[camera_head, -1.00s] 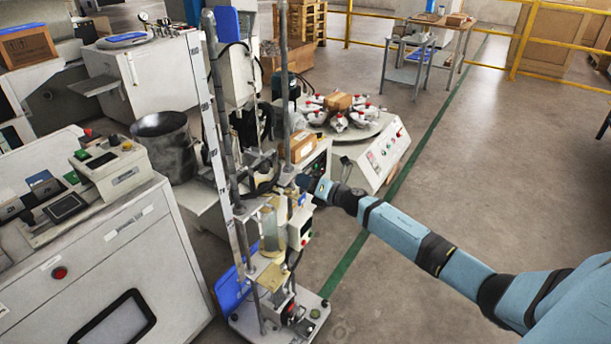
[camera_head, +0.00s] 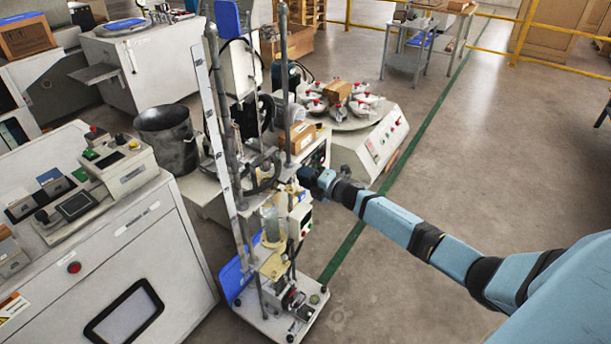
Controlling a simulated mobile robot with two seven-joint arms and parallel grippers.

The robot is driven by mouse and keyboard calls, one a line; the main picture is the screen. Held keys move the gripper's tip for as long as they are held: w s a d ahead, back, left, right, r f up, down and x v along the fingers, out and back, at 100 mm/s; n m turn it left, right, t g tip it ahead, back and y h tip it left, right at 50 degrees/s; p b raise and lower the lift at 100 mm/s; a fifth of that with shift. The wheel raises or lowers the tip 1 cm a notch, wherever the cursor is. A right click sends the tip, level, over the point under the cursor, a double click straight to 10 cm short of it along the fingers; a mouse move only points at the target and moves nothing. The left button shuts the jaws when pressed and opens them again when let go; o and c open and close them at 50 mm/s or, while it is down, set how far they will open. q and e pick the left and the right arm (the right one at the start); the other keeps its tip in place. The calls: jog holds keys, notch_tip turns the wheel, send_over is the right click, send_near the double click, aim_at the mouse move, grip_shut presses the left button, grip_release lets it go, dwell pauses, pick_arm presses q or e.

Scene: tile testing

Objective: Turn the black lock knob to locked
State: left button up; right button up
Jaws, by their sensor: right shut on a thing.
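My blue right arm reaches in from the right side to the tall upright test stand (camera_head: 214,110). My right gripper (camera_head: 303,180) is at the right post of the stand, about halfway up. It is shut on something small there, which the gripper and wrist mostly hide. The black lock knob cannot be made out on its own at this size, so its turn position cannot be read. My left gripper is not in view.
A white machine with a round tray of red-capped parts (camera_head: 341,118) stands behind the stand. A metal bucket (camera_head: 167,140) and a white cabinet (camera_head: 118,260) are at left. A control box (camera_head: 299,220) hangs below my gripper. The floor (camera_head: 470,150) at right is clear.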

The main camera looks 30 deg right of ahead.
dwell(0.4)
jog(key=o, duration=0.9)
pick_arm(q)
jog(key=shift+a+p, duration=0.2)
jog(key=shift+p, duration=0.8)
pick_arm(e)
jog(key=v, duration=1.4)
jog(key=shift+w, duration=0.1)
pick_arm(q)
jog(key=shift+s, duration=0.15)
